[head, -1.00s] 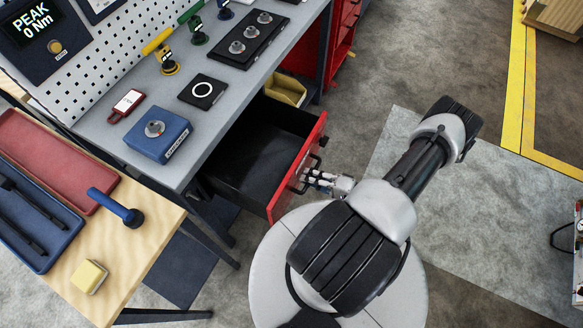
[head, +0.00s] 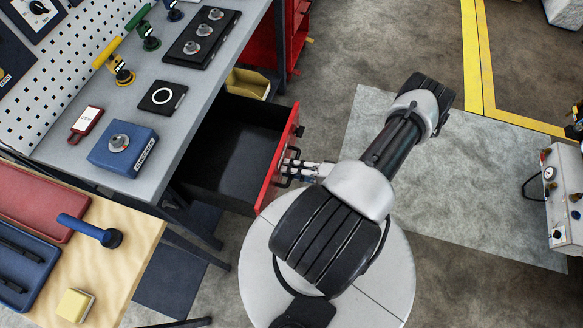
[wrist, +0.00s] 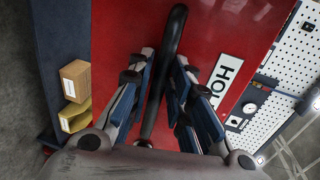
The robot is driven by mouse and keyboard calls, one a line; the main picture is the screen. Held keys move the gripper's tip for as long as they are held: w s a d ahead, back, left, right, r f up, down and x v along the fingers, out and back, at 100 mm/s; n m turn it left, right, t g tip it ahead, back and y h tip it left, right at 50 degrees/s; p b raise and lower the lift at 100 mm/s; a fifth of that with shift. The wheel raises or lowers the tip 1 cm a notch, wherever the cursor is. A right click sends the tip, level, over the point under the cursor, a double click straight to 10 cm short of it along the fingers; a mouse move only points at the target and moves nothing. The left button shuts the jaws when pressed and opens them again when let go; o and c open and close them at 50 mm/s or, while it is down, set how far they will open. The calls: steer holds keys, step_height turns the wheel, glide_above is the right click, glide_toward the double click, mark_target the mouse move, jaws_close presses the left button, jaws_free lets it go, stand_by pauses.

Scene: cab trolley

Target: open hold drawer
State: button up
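The hold drawer (head: 235,150) has a red front and a dark, empty-looking inside. It stands well out from under the grey workbench. In the wrist view its red front (wrist: 118,30) carries a white label (wrist: 222,80) reading "HO", the rest being cut off by a finger. The black bar handle (wrist: 174,35) runs between the two fingers of my gripper (wrist: 164,62). The fingers close in on the bar from both sides. In the head view my gripper (head: 296,167) is at the handle on the outside of the drawer front; its fingertips are small there.
The workbench (head: 190,105) holds a blue box (head: 122,150) and several knobs. A yellow bin (head: 248,84) sits beyond the drawer. A wooden side table (head: 125,255) stands at the lower left. Floor to the right is open up to a white box (head: 562,200).

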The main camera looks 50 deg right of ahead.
steer(key=v, duration=1.2)
stand_by(0.3)
